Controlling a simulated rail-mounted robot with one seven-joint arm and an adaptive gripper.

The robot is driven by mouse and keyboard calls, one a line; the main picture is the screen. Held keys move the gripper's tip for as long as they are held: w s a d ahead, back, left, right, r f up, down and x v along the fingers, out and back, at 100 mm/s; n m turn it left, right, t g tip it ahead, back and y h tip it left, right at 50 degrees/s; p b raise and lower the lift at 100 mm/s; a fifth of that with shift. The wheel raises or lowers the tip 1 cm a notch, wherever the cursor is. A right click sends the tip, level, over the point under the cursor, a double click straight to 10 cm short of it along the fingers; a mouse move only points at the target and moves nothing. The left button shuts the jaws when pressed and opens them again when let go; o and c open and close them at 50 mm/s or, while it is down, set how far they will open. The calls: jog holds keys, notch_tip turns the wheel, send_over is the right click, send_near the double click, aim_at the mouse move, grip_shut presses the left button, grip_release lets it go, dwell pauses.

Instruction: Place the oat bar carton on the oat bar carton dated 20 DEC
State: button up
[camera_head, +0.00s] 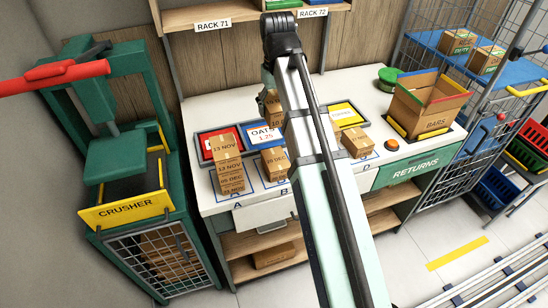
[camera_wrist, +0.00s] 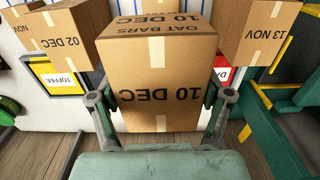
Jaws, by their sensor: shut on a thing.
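My gripper (camera_wrist: 158,105) is shut on a cardboard oat bar carton (camera_wrist: 160,60) marked 10 DEC. In the head view the held carton (camera_head: 270,106) is partly hidden behind my arm, above the back of the counter. A carton (camera_head: 356,140) sits near spot D. In the wrist view, cartons flank the held one on the left (camera_wrist: 58,35) and right (camera_wrist: 257,32).
The green crusher (camera_head: 115,160) stands left of the counter. A large open bars box (camera_head: 428,105) is at the right, beside an orange button (camera_head: 391,145). An OATS sign (camera_head: 264,134) and a yellow sign (camera_head: 346,115) lie behind the cartons. A wire cage cart is far right.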

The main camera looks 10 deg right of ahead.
aim_at(276, 159)
notch_tip(276, 159, down, 18)
jog(key=shift+a+r+p, duration=0.1)
jog(key=shift+r+p, duration=0.15)
jog(key=shift+p, duration=0.9)
jog(key=o, duration=1.2)
jog(key=shift+f, duration=0.15)
jog(key=shift+o, duration=0.2)
notch_tip(276, 159, up, 12)
jog(key=b, duration=0.2)
jog(key=shift+r, duration=0.2)
